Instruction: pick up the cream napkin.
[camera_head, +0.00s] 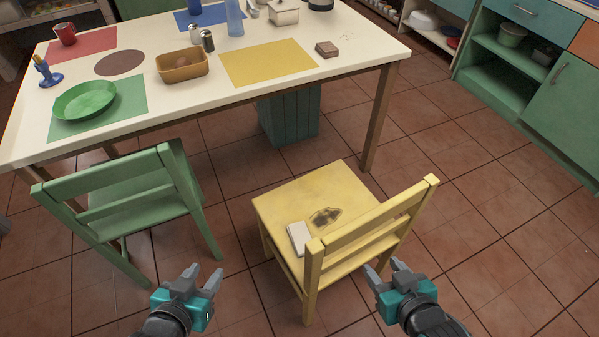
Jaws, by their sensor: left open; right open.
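A small cream napkin (299,237), folded into a block, lies on the seat of the yellow chair (283,204), near the seat's left edge and close to the backrest. A dark mark on the seat is just right of it. My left gripper (203,275) is open and empty, left of the yellow chair and apart from the napkin. My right gripper (383,268) is open and empty, to the right of the chair's backrest. The backrest stands between my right gripper and the napkin.
A green chair (130,204) stands at the left. The white table (200,100) behind bears a green plate (84,101), a basket (182,66), a yellow mat (268,62) and a brown stack (327,49). Green cabinets (565,105) line the right. Tiled floor (470,215) is free at right.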

